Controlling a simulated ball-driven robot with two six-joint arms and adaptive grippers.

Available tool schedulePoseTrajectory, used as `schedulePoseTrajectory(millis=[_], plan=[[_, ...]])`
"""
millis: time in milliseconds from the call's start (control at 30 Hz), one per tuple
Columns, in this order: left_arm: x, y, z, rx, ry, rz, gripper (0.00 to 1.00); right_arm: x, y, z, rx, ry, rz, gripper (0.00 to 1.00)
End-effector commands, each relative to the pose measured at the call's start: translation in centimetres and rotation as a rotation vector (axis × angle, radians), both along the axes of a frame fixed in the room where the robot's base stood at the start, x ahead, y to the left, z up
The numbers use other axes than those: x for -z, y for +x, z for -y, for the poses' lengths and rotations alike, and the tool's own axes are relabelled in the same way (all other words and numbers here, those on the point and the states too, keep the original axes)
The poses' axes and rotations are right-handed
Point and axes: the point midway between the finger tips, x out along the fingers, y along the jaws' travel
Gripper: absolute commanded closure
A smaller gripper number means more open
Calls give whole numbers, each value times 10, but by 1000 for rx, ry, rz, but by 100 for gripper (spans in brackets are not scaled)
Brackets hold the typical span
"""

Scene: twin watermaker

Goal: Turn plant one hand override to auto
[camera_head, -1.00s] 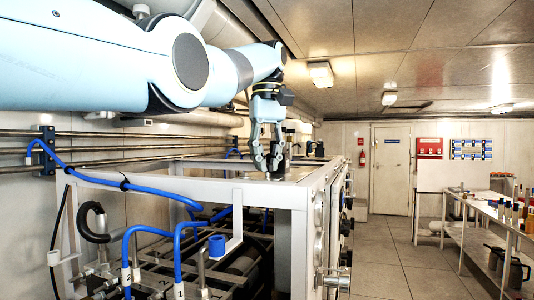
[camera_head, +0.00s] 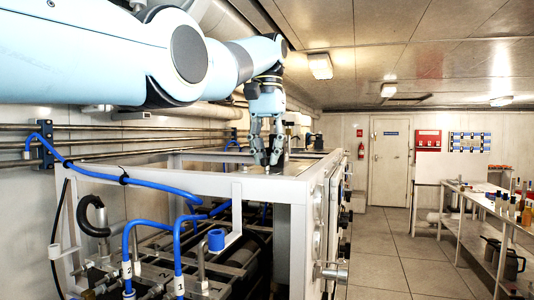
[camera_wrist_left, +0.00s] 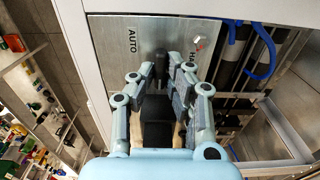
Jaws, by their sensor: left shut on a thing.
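The hand override is a black handle (camera_wrist_left: 159,66) on a grey plate (camera_wrist_left: 113,30) marked AUTO and HAND. In the left wrist view its narrow end points between the two labels. My left gripper (camera_wrist_left: 159,84) has its fingers on either side of the handle and is shut on it. In the head view my left gripper (camera_head: 266,160) points down at the top of the white-framed machine (camera_head: 265,188). The fingers hide most of the handle there. My right gripper is not in view.
Blue hoses (camera_head: 140,192) loop over the near part of the frame. A bench (camera_head: 480,208) with bottles stands at the right. The aisle floor (camera_head: 390,255) is clear towards the door (camera_head: 390,165). Pipes (camera_head: 110,145) run along the left wall.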

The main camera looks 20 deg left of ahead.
Motion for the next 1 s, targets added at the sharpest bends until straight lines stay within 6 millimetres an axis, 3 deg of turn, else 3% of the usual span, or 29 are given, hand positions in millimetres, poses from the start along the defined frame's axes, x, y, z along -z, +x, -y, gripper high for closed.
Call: schedulePoseTrajectory(millis=[500,533,667,1000], plan=[[-5,2,0,18,0,14,100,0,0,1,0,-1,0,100],[-5,2,0,18,0,14,84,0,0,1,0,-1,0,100],[-4,1,0,18,0,10,67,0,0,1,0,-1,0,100],[-1,1,0,17,0,4,65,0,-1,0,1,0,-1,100]])
